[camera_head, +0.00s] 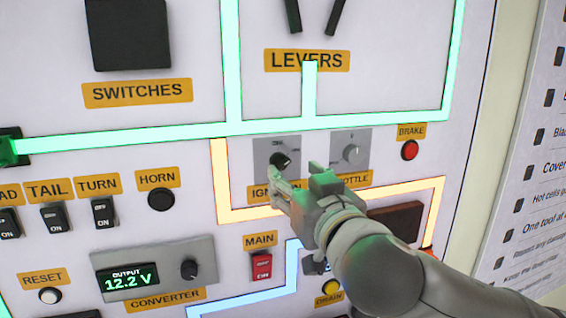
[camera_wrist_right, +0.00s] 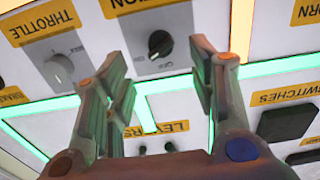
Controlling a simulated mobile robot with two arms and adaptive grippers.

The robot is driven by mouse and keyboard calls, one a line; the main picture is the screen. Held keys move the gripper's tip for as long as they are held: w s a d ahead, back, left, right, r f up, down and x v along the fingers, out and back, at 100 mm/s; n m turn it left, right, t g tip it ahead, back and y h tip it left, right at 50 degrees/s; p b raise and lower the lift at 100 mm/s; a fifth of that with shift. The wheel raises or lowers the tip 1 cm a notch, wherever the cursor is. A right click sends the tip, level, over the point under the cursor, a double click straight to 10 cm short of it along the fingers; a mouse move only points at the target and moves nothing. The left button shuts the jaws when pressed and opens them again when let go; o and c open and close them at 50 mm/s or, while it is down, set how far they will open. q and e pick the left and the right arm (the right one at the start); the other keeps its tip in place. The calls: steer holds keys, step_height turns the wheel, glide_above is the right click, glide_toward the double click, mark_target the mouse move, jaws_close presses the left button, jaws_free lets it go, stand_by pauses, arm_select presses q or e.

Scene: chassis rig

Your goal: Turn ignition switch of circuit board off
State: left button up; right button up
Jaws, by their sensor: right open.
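The ignition switch is a black rotary knob (camera_head: 281,160) on a grey plate, on the upright circuit board (camera_head: 350,100). Its "IGNITION" label is partly hidden by my right gripper (camera_head: 298,181). That gripper is open and empty, just below and right of the knob in the head view. In the right wrist view, the knob (camera_wrist_right: 160,43) shows between the two spread fingers (camera_wrist_right: 158,60), and neither finger appears to touch it. My left gripper is not in view.
The grey throttle knob (camera_head: 351,153) is close to the right of the ignition knob. A red brake button (camera_head: 409,150) is farther right. A black horn button (camera_head: 161,199) and rocker switches (camera_head: 55,217) are at left. A red main switch (camera_head: 261,266) is below.

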mark_target(283, 167)
steer(key=p+x, duration=0.2)
steer(key=x, duration=0.5)
steer(key=shift+w, duration=0.1)
steer(key=c, duration=1)
